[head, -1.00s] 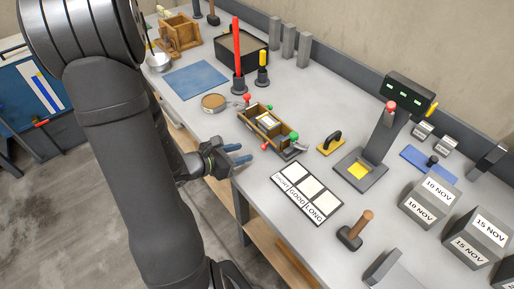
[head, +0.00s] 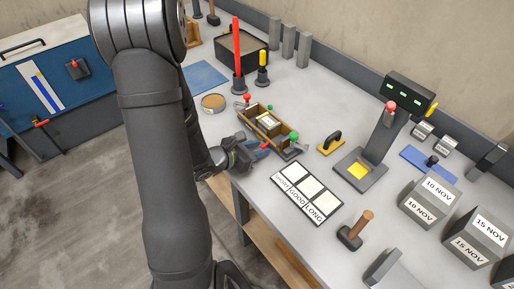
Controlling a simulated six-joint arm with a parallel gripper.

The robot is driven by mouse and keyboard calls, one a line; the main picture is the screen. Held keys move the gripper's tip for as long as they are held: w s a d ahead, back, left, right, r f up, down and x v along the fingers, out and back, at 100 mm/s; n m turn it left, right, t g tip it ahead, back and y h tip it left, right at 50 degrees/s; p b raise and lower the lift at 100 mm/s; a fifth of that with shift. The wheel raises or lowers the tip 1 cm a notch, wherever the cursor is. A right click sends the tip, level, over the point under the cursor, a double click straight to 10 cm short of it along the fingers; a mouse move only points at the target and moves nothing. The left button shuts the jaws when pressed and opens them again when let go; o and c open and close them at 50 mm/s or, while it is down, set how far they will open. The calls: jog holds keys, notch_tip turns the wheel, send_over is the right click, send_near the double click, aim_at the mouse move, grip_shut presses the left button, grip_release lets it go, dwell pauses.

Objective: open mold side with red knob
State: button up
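The mold (head: 258,116) is a small tan box with compartments and a pale label inside, standing on the grey bench. A red knob (head: 247,98) is at its far left end. My gripper (head: 263,153), with blue fingertips, is at the mold's near side, close beside the near red knob. Whether it touches that knob, and how far its fingers are apart, is too small to tell.
A round tan dish (head: 213,102) and a blue mat (head: 205,76) lie left of the mold. A yellow float with a black handle (head: 330,143) is to its right. A white-panelled card (head: 307,193) lies in front, with a wooden-handled tool (head: 355,231) near it.

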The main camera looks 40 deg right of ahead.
grip_shut()
jog(key=shift+a+f+h, duration=0.2)
jog(key=shift+f+h, duration=0.25)
jog(key=shift+h, duration=0.35)
jog(key=shift+o, duration=1.5)
grip_release()
jog(key=v, duration=1.7)
jog(key=shift+a, duration=0.2)
jog(key=shift+r, duration=0.1)
